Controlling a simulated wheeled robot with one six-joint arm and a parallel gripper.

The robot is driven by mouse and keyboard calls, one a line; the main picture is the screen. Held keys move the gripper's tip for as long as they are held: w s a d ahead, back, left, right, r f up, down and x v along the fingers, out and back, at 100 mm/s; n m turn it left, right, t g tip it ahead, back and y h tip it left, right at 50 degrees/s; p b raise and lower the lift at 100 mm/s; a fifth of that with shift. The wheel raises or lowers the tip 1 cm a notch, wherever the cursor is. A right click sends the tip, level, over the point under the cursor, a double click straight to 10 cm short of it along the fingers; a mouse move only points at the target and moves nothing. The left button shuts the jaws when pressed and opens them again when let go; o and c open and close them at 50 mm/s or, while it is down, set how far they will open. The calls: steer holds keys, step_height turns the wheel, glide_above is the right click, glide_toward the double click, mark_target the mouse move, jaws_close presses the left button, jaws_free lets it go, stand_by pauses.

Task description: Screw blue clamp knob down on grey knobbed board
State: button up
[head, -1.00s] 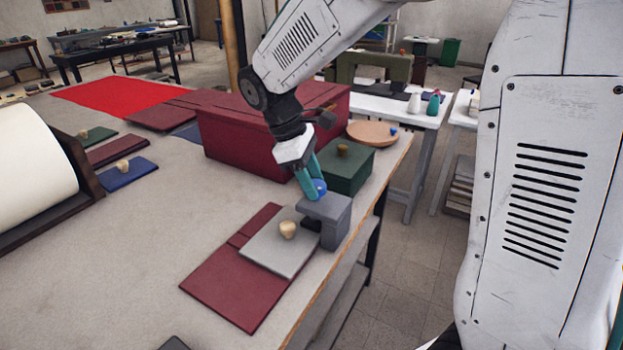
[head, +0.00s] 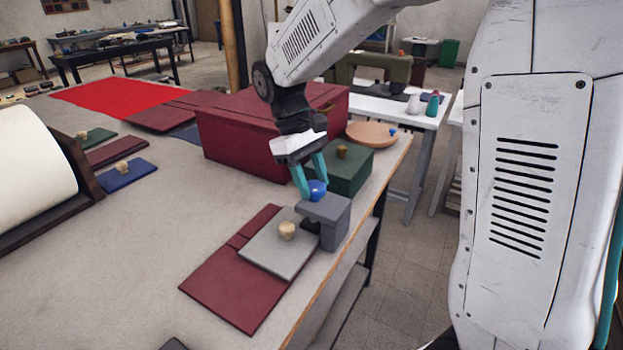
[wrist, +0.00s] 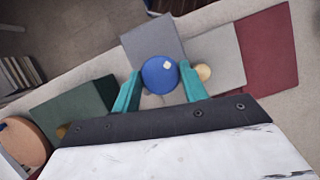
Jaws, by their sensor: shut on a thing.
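The blue clamp knob (head: 317,190) sits on top of the grey clamp (head: 337,215) at the table's right edge. It also shows in the wrist view (wrist: 160,75) as a round blue disc with a small pale mark. My gripper (head: 312,194) points down from above with its teal fingers shut on the knob, one on each side. The grey knobbed board (head: 268,253) lies under the clamp's jaw, on a dark red cover (head: 222,285). Its wooden knob (head: 287,231) stands just left of the clamp. The gap between clamp jaw and board is too dark to judge.
A green box (head: 345,172) with a brown knob and a large dark red box (head: 240,140) stand behind the clamp. A round wooden tray (head: 372,134) lies further back. A white roll (head: 35,165) fills the left side. The table between is mostly clear.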

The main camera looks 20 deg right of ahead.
steer(key=o, duration=1)
steer(key=shift+c, duration=0.2)
steer(key=shift+r, duration=0.1)
steer(key=v, duration=0.7)
steer(key=shift+r, duration=0.35)
steer(key=shift+m+t, duration=0.3)
steer(key=shift+m, duration=0.3)
steer(key=s+f, duration=0.2)
steer(key=s, duration=0.1)
steer(key=shift+s, duration=0.25)
steer(key=s+d+m+t+y, duration=0.1)
steer(key=s+d+m+t, duration=0.1)
steer(key=s, duration=0.8)
steer(key=s+d+m+t+y, duration=0.1)
steer(key=s+d+m+t, duration=0.1)
steer(key=s, duration=0.9)
steer(key=shift+s+d+t, duration=0.25)
steer(key=shift+s+t, duration=0.05)
steer(key=shift+t, duration=0.2)
